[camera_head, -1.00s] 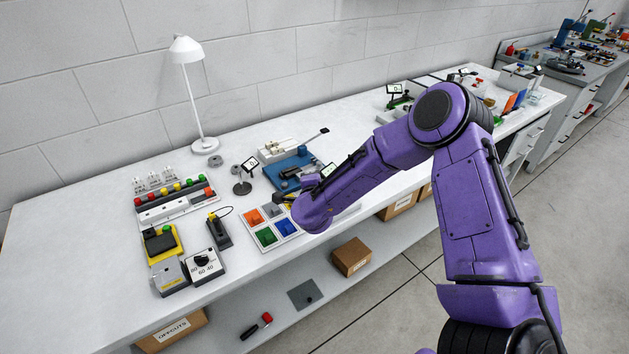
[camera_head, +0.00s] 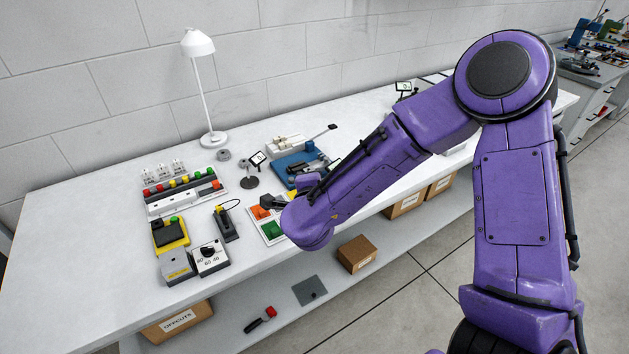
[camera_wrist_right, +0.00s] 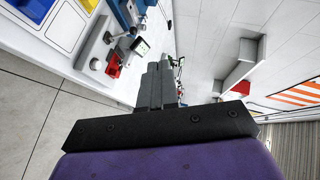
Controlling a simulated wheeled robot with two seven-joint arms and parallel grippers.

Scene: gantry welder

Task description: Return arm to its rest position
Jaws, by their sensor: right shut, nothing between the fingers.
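My right arm (camera_head: 515,190) is purple and comes in from the lower right in the head view, with its elbow high and its forearm reaching down and left over the bench. My right gripper (camera_head: 272,202) is mostly hidden behind the rounded wrist, beside the coloured tray. In the right wrist view, the right gripper (camera_wrist_right: 161,82) has its dark grey fingers together and holds nothing. My left gripper is not in view.
The white bench (camera_head: 85,290) carries a lamp (camera_head: 204,90), a coloured-square tray (camera_head: 256,224), a blue fixture (camera_head: 290,162), a dial box (camera_head: 210,258) and a yellow-based box (camera_head: 170,235). Cardboard boxes (camera_head: 357,254) sit on the lower shelf. Floor (camera_head: 400,310) shows in front.

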